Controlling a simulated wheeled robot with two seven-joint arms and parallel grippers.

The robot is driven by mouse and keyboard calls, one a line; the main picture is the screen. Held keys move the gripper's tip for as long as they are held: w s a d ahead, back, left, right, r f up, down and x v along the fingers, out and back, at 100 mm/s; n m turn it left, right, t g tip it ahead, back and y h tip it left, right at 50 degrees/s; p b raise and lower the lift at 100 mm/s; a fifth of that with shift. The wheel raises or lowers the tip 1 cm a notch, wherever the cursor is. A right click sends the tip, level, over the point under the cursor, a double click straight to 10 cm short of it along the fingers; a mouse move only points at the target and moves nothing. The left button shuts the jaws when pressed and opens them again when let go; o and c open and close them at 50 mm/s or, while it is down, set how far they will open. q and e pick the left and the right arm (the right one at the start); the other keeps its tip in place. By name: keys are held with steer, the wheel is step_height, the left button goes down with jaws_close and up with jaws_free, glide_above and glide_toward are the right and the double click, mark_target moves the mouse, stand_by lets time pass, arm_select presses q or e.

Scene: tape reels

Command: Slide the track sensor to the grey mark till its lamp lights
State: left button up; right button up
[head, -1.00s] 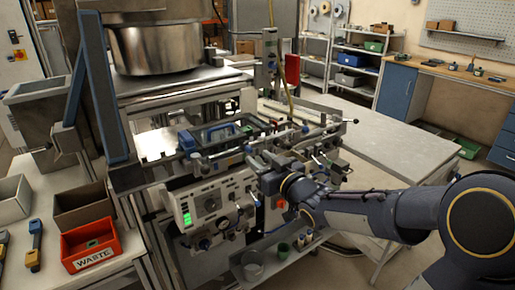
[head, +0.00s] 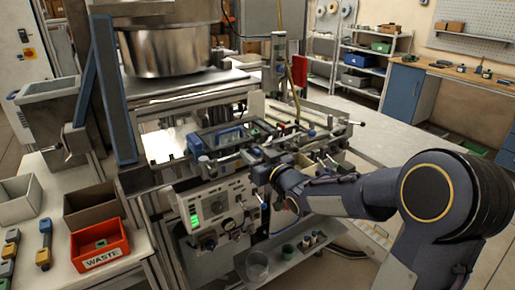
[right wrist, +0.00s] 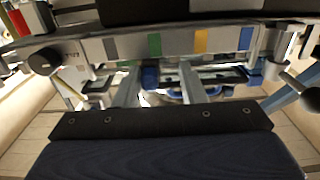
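In the right wrist view a rail with coloured marks crosses the top: the grey mark (right wrist: 111,48), a green mark (right wrist: 154,45), an orange one and a blue one. A small blue block (right wrist: 150,76), apparently the track sensor, sits below the rail near the green mark, right of the grey one. My right gripper (right wrist: 160,88) is open. Its two fingers stand apart below the rail, with the blue block seen between them; contact cannot be told. In the head view my right gripper (head: 264,172) is at the machine's front, mostly hidden by its arm. No lit lamp shows on the block. My left gripper is not in view.
A black knob (right wrist: 44,61) sticks out at the rail's left end. The control panel (head: 216,207) is left of my right arm. A lower shelf (head: 290,258) holds a clear cup and small containers. A red waste bin (head: 100,246) stands at left.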

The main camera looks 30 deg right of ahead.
mark_target(256, 156)
steer(key=shift+m+g, duration=0.8)
steer(key=shift+m, duration=0.1)
steer(key=s, duration=0.5)
steer(key=shift+s+d+r, duration=0.3)
steer(key=shift+s+d, duration=0.1)
steer(key=shift+w+m+g+h, duration=0.4)
steer(key=shift+m, duration=0.1)
steer(key=shift+w+a+r+m+g+h+p, duration=0.1)
steer(key=shift+w+a+m+g+h+p, duration=0.05)
steer(key=shift+m+g+p, duration=0.3)
steer(key=shift+w+a+r+m+g+h+p, duration=0.1)
steer(key=shift+w+m+g+h+p, duration=0.05)
steer(key=shift+m+g+p, duration=0.25)
steer(key=s+a+r+m+g+p, duration=0.3)
steer(key=s+a+r+m+g, duration=0.1)
steer(key=s+r+m+g, duration=0.2)
steer(key=s+a+r+m+g+p, duration=0.4)
steer(key=s+r+g, duration=0.4)
steer(key=s, duration=0.2)
steer(key=shift+s+a+m, duration=0.4)
steer(key=shift+a+m, duration=0.2)
steer(key=shift+m, duration=0.65)
